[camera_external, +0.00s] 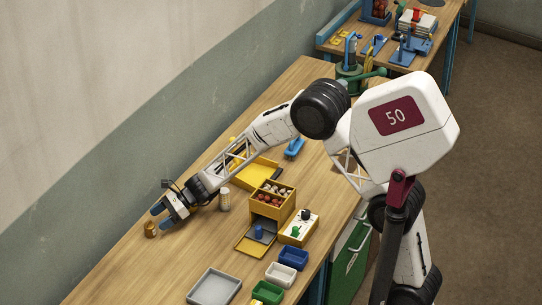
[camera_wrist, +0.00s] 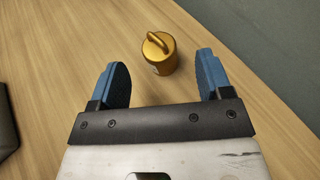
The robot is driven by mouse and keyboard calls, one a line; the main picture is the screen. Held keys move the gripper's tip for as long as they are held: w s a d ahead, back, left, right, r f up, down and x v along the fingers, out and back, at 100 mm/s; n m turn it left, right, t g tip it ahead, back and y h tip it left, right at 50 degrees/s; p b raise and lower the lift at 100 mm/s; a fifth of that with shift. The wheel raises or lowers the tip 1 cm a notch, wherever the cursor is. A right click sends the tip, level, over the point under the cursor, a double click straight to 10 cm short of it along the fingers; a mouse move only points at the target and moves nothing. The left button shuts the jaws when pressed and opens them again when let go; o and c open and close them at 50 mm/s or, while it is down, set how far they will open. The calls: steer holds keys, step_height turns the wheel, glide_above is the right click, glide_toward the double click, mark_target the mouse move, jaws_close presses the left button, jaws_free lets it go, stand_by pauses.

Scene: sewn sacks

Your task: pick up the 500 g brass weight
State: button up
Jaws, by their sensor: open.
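The brass weight (camera_wrist: 157,56) stands upright on the wooden table, a short gold cylinder with a loop handle on top. In the external view the brass weight (camera_external: 150,229) is at the left part of the table, just beyond my gripper's fingertips. My gripper (camera_wrist: 164,72) is open with its two blue fingers apart. The weight is ahead of and between the fingers, touching neither that I can see. In the external view my gripper (camera_external: 161,216) is low over the table, pointing at the weight. Any marking on the weight is too small to read.
A white cylindrical container (camera_external: 224,199) stands close to my wrist. A yellow box (camera_external: 273,209) with red and white items, a control box (camera_external: 299,228), a grey tray (camera_external: 214,288) and small coloured bins (camera_external: 286,273) are to the right. The table around the weight is clear.

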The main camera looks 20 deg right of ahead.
mark_target(149, 225)
steer(key=shift+x, duration=2.65)
steer(key=shift+d+f, duration=0.1)
steer(key=c, duration=1.3)
steer(key=shift+r, duration=0.2)
steer(key=shift+c, duration=0.2)
steer(key=shift+r, duration=4.85)
